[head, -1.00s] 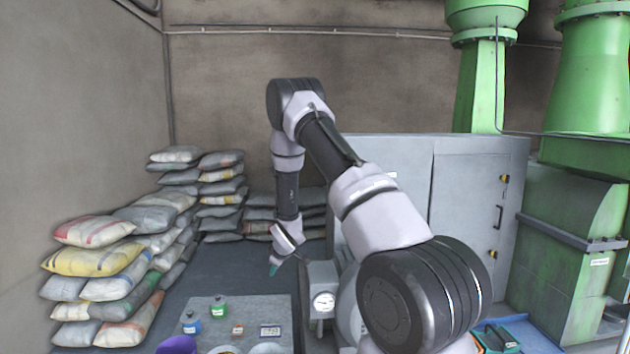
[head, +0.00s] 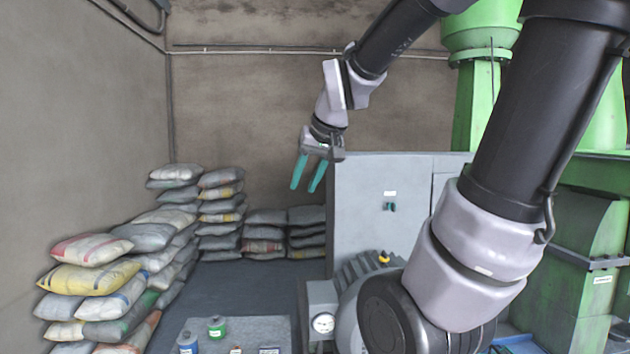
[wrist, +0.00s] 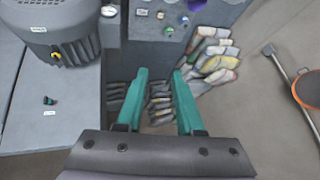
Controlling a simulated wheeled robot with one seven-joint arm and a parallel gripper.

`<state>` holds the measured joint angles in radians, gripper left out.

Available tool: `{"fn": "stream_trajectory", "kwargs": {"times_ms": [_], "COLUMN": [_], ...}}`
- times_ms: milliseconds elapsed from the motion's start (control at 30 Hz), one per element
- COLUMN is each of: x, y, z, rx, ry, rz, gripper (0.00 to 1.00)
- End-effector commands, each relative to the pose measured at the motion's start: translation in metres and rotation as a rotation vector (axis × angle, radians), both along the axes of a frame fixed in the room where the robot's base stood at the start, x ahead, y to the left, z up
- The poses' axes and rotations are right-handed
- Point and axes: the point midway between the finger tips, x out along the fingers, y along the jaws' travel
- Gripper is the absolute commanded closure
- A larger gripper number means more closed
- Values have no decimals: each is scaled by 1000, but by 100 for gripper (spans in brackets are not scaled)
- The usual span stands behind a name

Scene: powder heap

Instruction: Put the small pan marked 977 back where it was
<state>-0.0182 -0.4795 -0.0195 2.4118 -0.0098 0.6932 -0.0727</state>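My gripper (head: 306,188) is raised high in front of the back wall, left of the grey cabinet's top corner. Its two teal fingers are apart with nothing between them; they also show spread and empty in the wrist view (wrist: 160,72). I cannot make out a small pan marked 977 in either view. The grey table (head: 252,329) shows only its far part at the bottom of the head view. In the wrist view the table (wrist: 160,52) is at the top, with several small items too small to read.
A green jar (head: 217,328) and a blue jar (head: 187,343) stand on the table. Stacked sacks (head: 92,277) line the left and back. A grey cabinet (head: 400,225), a finned motor (head: 362,272) and a gauge (head: 322,323) are beside the table. An orange-rimmed object (wrist: 308,90) is at the wrist view's right.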

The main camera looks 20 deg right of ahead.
Motion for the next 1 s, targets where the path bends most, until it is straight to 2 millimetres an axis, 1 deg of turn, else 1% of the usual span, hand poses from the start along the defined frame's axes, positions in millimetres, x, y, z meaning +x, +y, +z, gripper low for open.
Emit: {"fn": "stream_trajectory", "kwargs": {"times_ms": [33, 100, 200, 300, 433, 1000], "x": [-21, -46, -72, -87, -93, -92], "y": [3, 8, 13, 16, 17, 17], "z": [8, 11, 13, 14, 13, 14], "rx": [30, 70, 114, 138, 149, 148], "ry": [-6, 1, 11, 17, 23, 22], "rz": [-20, -46, -73, -87, -94, -93], "gripper": [64, 64, 64, 64, 64, 64]}}
